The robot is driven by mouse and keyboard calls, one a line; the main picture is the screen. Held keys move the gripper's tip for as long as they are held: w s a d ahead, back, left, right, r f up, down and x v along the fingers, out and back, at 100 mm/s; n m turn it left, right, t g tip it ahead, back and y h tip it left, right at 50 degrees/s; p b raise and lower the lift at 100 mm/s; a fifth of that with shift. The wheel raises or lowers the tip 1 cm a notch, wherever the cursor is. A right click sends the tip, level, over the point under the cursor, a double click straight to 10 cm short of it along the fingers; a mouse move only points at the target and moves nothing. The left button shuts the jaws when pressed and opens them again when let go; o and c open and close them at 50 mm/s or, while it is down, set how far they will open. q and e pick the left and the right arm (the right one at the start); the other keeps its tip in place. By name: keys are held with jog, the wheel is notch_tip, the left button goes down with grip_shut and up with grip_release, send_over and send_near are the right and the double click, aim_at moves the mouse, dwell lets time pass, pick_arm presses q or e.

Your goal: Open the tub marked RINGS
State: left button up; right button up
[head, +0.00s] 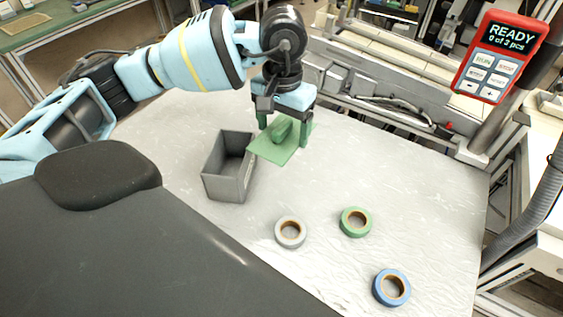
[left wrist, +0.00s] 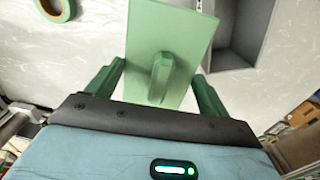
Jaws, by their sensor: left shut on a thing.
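A grey tub (head: 229,185) stands open on the table, its inside showing empty in the head view; I see no readable marking on it. A flat green lid (head: 268,150) with a raised handle is held by my left gripper (head: 283,133), to the right of the tub and off its opening. In the left wrist view the lid (left wrist: 180,30) sits between the fingers of my left gripper (left wrist: 160,72), and part of the tub (left wrist: 235,58) shows beside it on the right. My right gripper is out of view.
A grey tape reel (head: 281,240), a green reel (head: 345,228) and a blue reel (head: 381,292) lie on the table (head: 430,200). A red device (head: 497,57) reading "READY 0 of 3 pcs" stands at the upper right. The table's right side is clear.

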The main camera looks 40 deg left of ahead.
pick_arm(q)
notch_tip(320, 180, down, 12)
dwell(0.6)
jog(key=shift+f, duration=0.1)
jog(key=o, duration=1)
jog(key=shift+o, duration=0.2)
notch_tip(320, 180, up, 12)
jog(key=shift+r, duration=0.15)
